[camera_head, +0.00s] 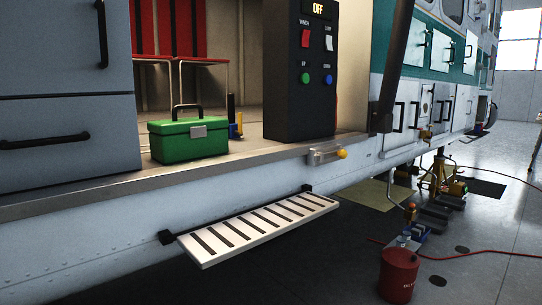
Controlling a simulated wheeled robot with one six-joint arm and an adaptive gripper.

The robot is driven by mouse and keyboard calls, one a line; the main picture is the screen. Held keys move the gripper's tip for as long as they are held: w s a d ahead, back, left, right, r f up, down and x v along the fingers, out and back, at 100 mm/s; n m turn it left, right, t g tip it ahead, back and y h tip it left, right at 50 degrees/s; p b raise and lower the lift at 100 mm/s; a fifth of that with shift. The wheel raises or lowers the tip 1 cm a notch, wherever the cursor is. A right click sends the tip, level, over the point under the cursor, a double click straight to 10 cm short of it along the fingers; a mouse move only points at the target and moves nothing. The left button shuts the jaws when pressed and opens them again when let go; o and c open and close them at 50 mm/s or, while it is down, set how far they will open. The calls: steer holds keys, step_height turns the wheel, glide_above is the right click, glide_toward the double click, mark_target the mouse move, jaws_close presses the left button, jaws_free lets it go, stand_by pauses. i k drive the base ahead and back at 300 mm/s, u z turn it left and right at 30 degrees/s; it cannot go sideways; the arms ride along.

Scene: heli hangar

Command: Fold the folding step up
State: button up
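The folding step (262,228) is a white slatted tread with dark slots, in the lower middle of the head view. It juts out from the lower side of the helicopter below the door sill and looks about level, folded down. Dark hinge brackets (166,237) hold it at its left and right ends. A small metal latch with a yellow knob (342,153) sits on the sill edge above the step's right end. My gripper is not in view.
A green toolbox (188,139) and a black control box (302,75) reading OFF stand on the cabin floor. Grey drawers (60,110) are at left. A red can (398,275), a red hose (480,253) and yellow ground gear (440,180) occupy the floor at right.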

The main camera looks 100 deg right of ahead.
mark_target(255, 231)
steer(key=z, duration=3.8)
